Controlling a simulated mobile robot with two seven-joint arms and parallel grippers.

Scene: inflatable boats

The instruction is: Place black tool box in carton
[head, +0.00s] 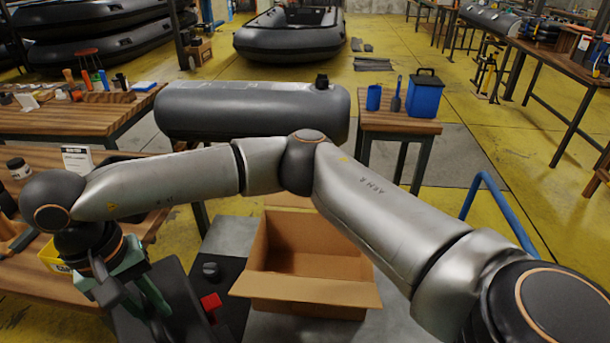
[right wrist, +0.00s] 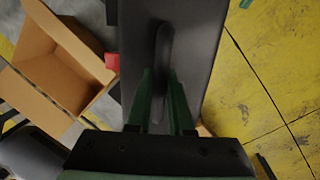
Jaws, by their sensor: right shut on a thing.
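The black tool box (head: 182,305) hangs in my right gripper (head: 148,290) at the lower left of the head view, left of the carton. In the right wrist view the tool box (right wrist: 203,45) fills the middle, and the green fingers (right wrist: 162,105) are shut at its dark handle. The open brown carton (head: 310,252) stands low in the middle of the head view, its flaps spread and its visible inside empty. The carton also shows at the left of the right wrist view (right wrist: 55,72). My left gripper is not in view.
A wooden workbench (head: 28,283) with a jar and a yellow box lies left of the tool box. A red object (head: 211,303) sits between tool box and carton. A grey cylinder (head: 250,110) and a small table (head: 385,125) with blue containers stand behind. A blue rail (head: 505,212) curves at right.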

